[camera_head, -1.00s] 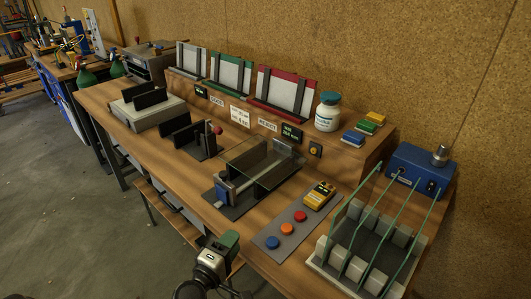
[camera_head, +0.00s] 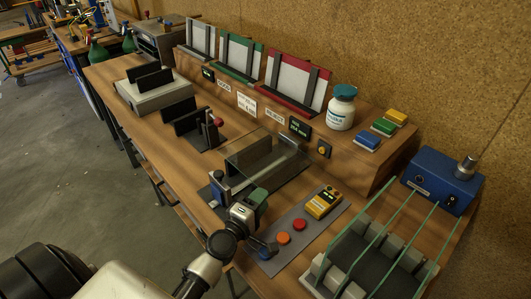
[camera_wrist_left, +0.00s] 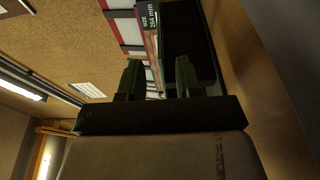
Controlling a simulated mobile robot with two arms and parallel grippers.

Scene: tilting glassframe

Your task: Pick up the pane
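A see-through glass pane (camera_head: 254,150) appears to lie flat across the dark supports of the measuring fixture (camera_head: 276,181) in the middle of the bench. Its edges are faint, and I cannot pick it out in the left wrist view. My left gripper (camera_head: 256,199) is in front of the fixture, near its front end and apart from the pane. In the left wrist view its two green-padded fingers (camera_wrist_left: 158,78) stand apart with nothing visibly held between them. A dark part of the fixture (camera_wrist_left: 188,45) appears beyond them. My right gripper is not in view.
A button panel (camera_head: 300,238) lies near my gripper. Dark-sided stands (camera_head: 152,92) are at the left. A shelf with a white jar (camera_head: 341,108) runs behind.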

